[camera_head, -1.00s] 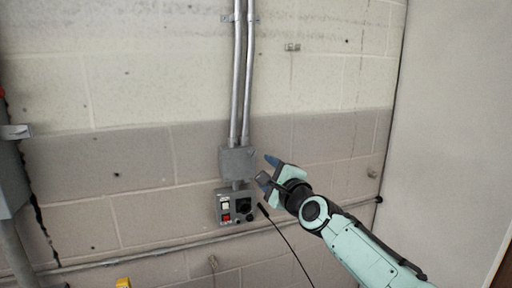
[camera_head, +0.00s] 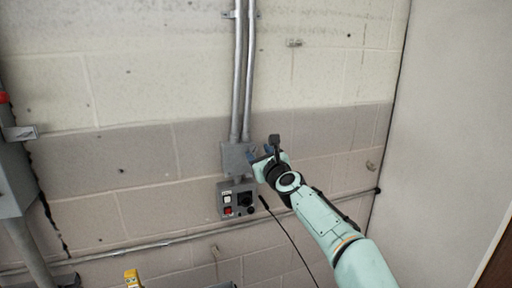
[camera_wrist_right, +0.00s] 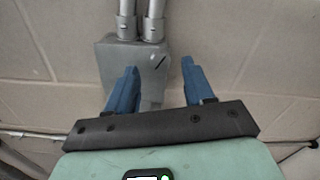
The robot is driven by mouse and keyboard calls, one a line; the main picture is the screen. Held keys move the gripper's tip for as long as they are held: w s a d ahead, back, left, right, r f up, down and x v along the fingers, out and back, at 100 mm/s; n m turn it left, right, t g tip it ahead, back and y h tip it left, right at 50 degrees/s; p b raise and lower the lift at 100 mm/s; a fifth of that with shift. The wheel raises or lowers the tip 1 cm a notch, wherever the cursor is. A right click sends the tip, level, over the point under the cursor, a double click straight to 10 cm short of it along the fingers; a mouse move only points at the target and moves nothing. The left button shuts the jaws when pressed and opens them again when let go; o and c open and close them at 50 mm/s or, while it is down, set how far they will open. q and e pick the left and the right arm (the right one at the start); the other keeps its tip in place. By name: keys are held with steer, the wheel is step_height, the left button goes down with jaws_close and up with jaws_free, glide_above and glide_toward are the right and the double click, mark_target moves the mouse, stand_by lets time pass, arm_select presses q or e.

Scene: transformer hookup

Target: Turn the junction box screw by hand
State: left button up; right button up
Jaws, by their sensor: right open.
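The grey junction box (camera_head: 233,160) is fixed to the block wall at the lower end of two conduits. My right gripper (camera_head: 259,154) is at the right edge of the box in the head view, its blue fingers pointing at it. In the right wrist view the gripper (camera_wrist_right: 159,66) is open and empty, with the box (camera_wrist_right: 118,58) beyond its fingers, mostly to the left. A small dark slanted mark (camera_wrist_right: 160,62) on the box face lies between the fingertips; I cannot tell whether it is the screw. Whether the fingers touch the box is unclear. My left gripper is out of view.
A grey control box (camera_head: 237,199) with switches and a dark knob sits just below. A black cable (camera_head: 289,238) hangs to its right. Two metal conduits (camera_head: 242,75) rise above the junction box. A grey cabinet (camera_head: 12,180) stands at the left edge.

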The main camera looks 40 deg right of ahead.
mark_target(254, 148)
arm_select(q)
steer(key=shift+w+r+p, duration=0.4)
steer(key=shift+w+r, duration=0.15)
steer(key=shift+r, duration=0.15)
arm_select(e)
steer(key=shift+x, duration=1.55)
jaws_close()
steer(key=shift+n, duration=0.4)
